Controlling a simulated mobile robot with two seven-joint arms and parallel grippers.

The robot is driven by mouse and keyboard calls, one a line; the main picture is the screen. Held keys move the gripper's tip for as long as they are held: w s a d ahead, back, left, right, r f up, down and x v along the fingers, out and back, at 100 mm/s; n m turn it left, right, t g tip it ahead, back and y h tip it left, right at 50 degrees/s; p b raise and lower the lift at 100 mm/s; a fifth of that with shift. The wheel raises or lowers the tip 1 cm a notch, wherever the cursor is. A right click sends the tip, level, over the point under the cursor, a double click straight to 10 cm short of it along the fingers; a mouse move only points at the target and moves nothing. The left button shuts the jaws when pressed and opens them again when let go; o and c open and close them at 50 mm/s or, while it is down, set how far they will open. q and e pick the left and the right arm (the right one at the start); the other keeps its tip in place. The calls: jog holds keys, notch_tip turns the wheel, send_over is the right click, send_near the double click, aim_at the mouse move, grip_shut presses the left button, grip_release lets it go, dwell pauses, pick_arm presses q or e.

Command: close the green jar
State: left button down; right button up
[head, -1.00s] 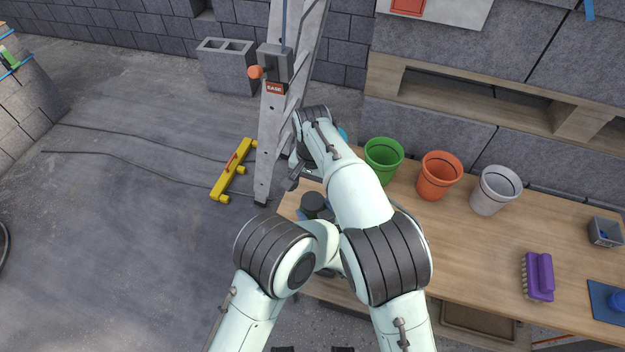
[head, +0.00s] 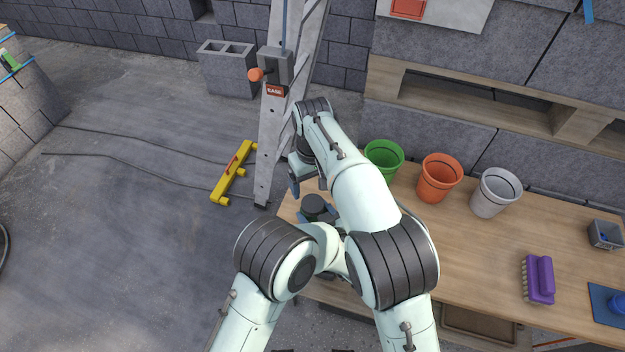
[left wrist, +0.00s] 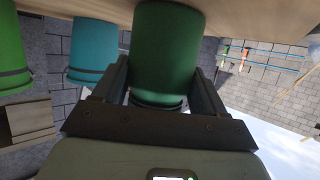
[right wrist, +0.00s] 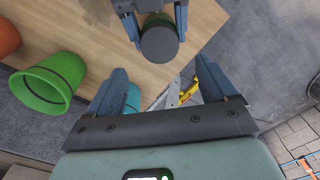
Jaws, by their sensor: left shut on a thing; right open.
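The green jar (left wrist: 166,50) stands upright on the table between the fingers of my left gripper (left wrist: 165,65), which is shut on it. In the right wrist view a flat dark grey disc (right wrist: 159,42) covers the jar's top and looks like its lid; I cannot tell how tightly it sits. The dark top also shows in the head view (head: 313,203). My left gripper is mostly hidden there behind my arm. My right gripper (right wrist: 162,78) is open and empty, apart from the jar and above it; it also shows in the head view (head: 308,185).
A green pot (head: 384,158), an orange pot (head: 438,178) and a grey pot (head: 495,192) line the back of the wooden table (head: 460,245). A teal pot (left wrist: 94,50) stands near the jar. A purple brush (head: 538,278) lies right. A ladder (head: 270,140) stands beyond the table's left end.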

aim_at(312, 203)
notch_tip(312, 203, down, 8)
jog(key=shift+r, duration=0.1)
dwell(0.4)
jog(key=c, duration=1.1)
jog(key=shift+m, duration=0.8)
jog(key=o, duration=1.2)
jog(key=shift+r, duration=0.1)
notch_tip(312, 203, up, 12)
jog(key=shift+f, duration=0.1)
